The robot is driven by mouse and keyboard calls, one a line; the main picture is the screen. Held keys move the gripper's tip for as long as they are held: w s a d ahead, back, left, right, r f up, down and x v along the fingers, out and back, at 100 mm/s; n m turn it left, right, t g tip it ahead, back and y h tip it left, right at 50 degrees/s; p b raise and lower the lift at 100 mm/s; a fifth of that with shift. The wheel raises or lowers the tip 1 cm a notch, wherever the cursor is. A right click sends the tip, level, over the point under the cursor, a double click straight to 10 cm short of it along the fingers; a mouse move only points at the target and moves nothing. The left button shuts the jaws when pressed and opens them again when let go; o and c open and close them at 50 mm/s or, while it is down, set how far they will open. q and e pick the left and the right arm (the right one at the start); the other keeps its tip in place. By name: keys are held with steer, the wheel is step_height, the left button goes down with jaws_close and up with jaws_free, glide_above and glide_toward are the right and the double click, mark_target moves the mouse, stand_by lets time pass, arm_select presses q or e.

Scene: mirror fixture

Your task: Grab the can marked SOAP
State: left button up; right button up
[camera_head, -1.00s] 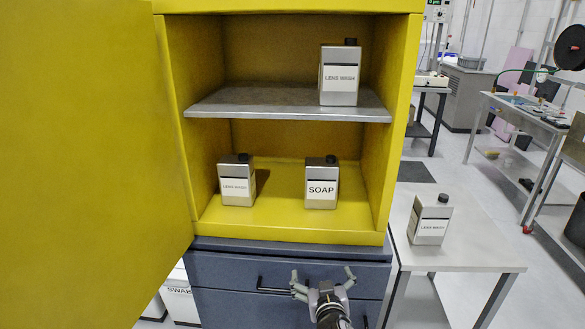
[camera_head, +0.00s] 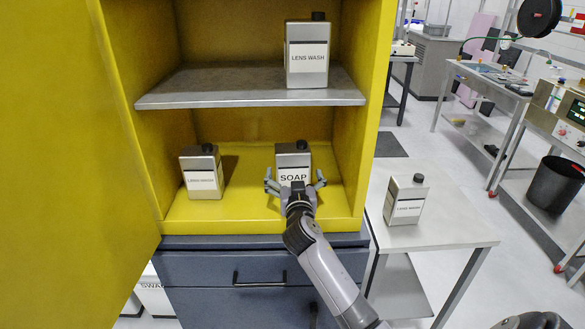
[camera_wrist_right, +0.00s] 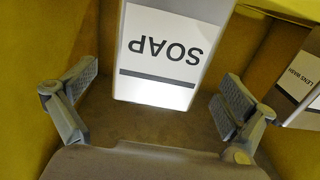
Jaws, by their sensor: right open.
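The SOAP can (camera_head: 293,159) is silver with a black cap and a white label. It stands upright on the yellow floor of the cabinet, in the lower compartment towards the right. My right gripper (camera_head: 296,186) is open just in front of it, its fingers spread to either side of the can's lower part. In the right wrist view the SOAP can (camera_wrist_right: 168,50) appears upside down, between and beyond the open fingers (camera_wrist_right: 157,103), not touching them. My left gripper is not in view.
LENS WASH cans stand left in the same compartment (camera_head: 202,172), on the grey shelf above (camera_head: 307,54), and on the side table (camera_head: 405,200). The yellow cabinet door (camera_head: 70,170) is open at left. Blue drawers (camera_head: 220,268) are below. The cabinet's right wall (camera_head: 368,120) is near my gripper.

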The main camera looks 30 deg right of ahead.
steer(key=shift+p+x, duration=0.7)
steer(key=shift+x, duration=2.2)
steer(key=shift+r, duration=0.1)
steer(key=c, duration=1.8)
steer(key=shift+r, duration=0.15)
steer(key=shift+c, duration=0.4)
steer(key=shift+r, duration=0.15)
